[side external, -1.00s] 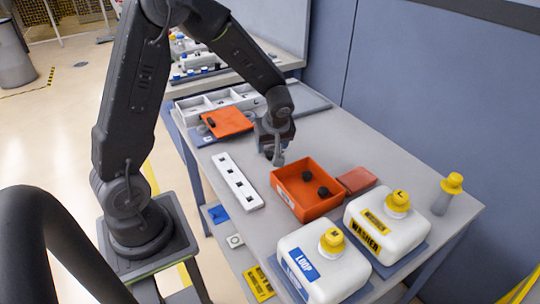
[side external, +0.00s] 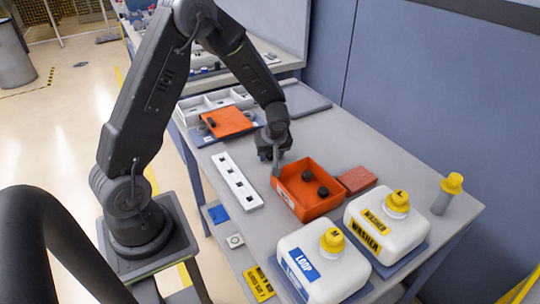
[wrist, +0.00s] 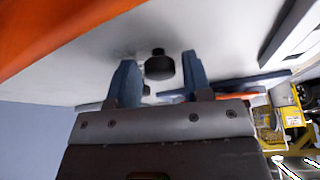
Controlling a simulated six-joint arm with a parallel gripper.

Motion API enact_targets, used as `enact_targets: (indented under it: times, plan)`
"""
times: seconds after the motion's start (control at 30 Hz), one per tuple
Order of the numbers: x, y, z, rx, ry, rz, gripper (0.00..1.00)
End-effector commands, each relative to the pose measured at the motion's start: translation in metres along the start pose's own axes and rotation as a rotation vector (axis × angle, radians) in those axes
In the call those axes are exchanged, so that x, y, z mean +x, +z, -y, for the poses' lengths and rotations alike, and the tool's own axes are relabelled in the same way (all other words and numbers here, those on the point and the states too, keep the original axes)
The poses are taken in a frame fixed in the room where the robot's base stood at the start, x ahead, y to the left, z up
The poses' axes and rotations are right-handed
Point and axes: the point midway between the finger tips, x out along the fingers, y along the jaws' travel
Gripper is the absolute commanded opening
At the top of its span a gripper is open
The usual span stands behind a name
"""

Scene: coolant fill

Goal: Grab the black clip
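A black clip (wrist: 160,66), a short dark cylinder with a small knob, shows in the wrist view against the grey table surface. It lies between the two blue fingers of my gripper (wrist: 160,82), with a gap on each side, so the fingers are open. In the side view my gripper (side external: 273,162) is low beside the left corner of the orange bin (side external: 318,210), and I cannot make out this clip there. Two other black pieces (side external: 307,176) (side external: 323,191) lie inside the bin, and another (side external: 211,121) is on an orange tray (side external: 230,122).
A white slotted strip (side external: 238,182) lies left of the bin. A red-brown block (side external: 357,179) is behind it. Two white jugs with yellow caps, LOOP (side external: 320,275) and WASHER (side external: 395,232), stand at the front right. A grey divided tray (side external: 215,100) is at the back.

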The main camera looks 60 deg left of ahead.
Motion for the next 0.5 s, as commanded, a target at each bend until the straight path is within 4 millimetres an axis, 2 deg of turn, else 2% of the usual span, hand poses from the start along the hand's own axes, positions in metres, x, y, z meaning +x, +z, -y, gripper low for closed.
enact_targets:
  times: [0.03,0.37,0.5]
  plan:
    - [-0.0002,0.0,0.0,0.0,0.0,0.0,0.41]
    - [-0.0003,0.0001,0.0,0.0,0.0,0.0,0.09]
    - [-0.0003,0.0,0.0,0.0,0.0,0.0,0.08]
